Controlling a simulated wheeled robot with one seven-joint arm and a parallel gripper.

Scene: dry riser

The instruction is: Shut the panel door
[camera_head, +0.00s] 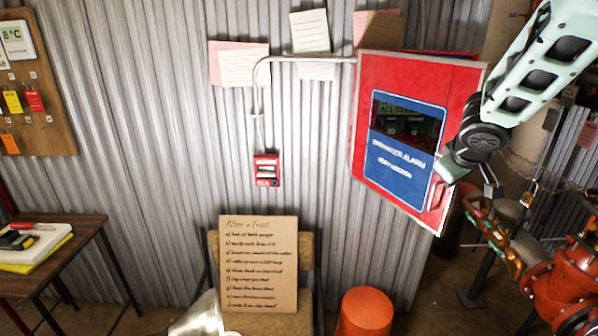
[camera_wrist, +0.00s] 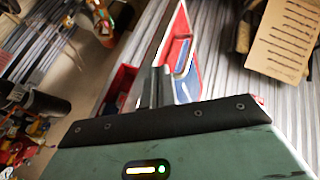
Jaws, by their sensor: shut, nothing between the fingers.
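The red panel door (camera_head: 442,88) carries a blue "SPRINKLER ALARM" sign with a dark window and stands ajar, its right edge out from the wall. A handle shows near its lower right edge. My gripper (camera_head: 443,174) is at that right edge, shut and empty; whether it touches the door I cannot tell. In the wrist view the shut fingers (camera_wrist: 155,88) are beside the door (camera_wrist: 179,22), which shows narrow and steeply angled. A red box part (camera_wrist: 121,88) shows left of the fingers. The panel's inside is mostly hidden in the head view.
A red call point (camera_head: 267,171) is on the corrugated wall left of the door. A cardboard sign (camera_head: 259,262) rests on a chair, with an orange-red object (camera_head: 365,312) beside it. Red valve pipework (camera_head: 566,280) stands at lower right. A table (camera_head: 62,252) is at left.

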